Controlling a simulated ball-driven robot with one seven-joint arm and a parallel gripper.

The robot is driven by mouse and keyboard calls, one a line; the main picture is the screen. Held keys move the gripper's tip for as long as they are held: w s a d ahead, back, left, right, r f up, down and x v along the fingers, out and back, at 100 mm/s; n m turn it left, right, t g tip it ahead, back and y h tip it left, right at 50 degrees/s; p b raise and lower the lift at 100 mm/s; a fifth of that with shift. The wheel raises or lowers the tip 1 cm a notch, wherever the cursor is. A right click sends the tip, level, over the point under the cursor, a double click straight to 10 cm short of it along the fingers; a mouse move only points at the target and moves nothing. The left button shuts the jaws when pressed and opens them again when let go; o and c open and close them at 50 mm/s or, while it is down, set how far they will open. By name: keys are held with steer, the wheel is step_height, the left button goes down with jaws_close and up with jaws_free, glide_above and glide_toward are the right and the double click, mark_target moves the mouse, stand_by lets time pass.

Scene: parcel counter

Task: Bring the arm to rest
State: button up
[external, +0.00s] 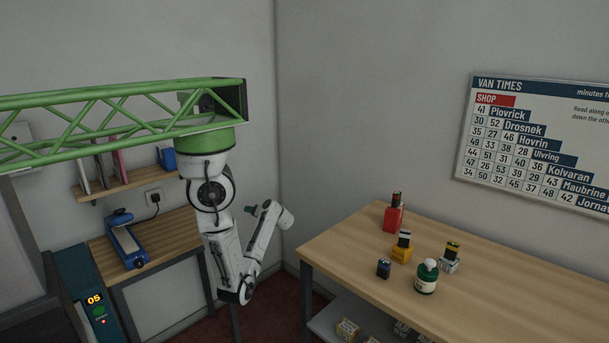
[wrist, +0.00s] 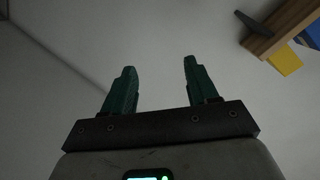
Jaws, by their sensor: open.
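My white arm hangs from the green truss in the external view, with its elbow low and its forearm bent back up. My gripper (external: 250,209) is at the end of the arm, left of the wooden counter and clear of it. In the wrist view my gripper (wrist: 158,80) shows two dark green fingers standing well apart with nothing between them. Only the plain wall lies beyond the fingertips.
A side desk (external: 180,232) holds a blue device (external: 126,243). A shelf (external: 127,184) hangs above it.

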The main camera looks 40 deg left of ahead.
steer(key=s+d+f+n+g+h+b, duration=0.1)
steer(key=s+d+f+n+h, duration=0.15)
steer(key=d+f, duration=0.45)
steer(key=s+d+f+n+h+b, duration=0.1)
steer(key=s+d+f+n+h, duration=0.2)
steer(key=f, duration=0.7)
steer(key=s+d+f+n+g+h, duration=0.1)
steer(key=s+d+f+g+h, duration=0.1)
steer(key=s+d+f, duration=0.35)
steer(key=s+d+f+g+h, duration=0.1)
steer(key=s+d+f+h, duration=0.15)
steer(key=s+d, duration=0.5)
steer(key=w+d+r+m+t+h+p, duration=0.1)
steer(key=d+r+m+t+h+p, duration=0.1)
steer(key=d+r+m+p, duration=0.3)
steer(key=w+d+r+m+t+h+p, duration=0.2)
steer(key=d+r+m+p, duration=0.3)
steer(key=d+r+m, duration=0.5)
steer(key=d+r+h, duration=0.1)
steer(key=d+r, duration=0.2)
steer(key=r, duration=0.1)
steer(key=shift+r+t, duration=0.15)
steer(key=shift+t, duration=0.15)
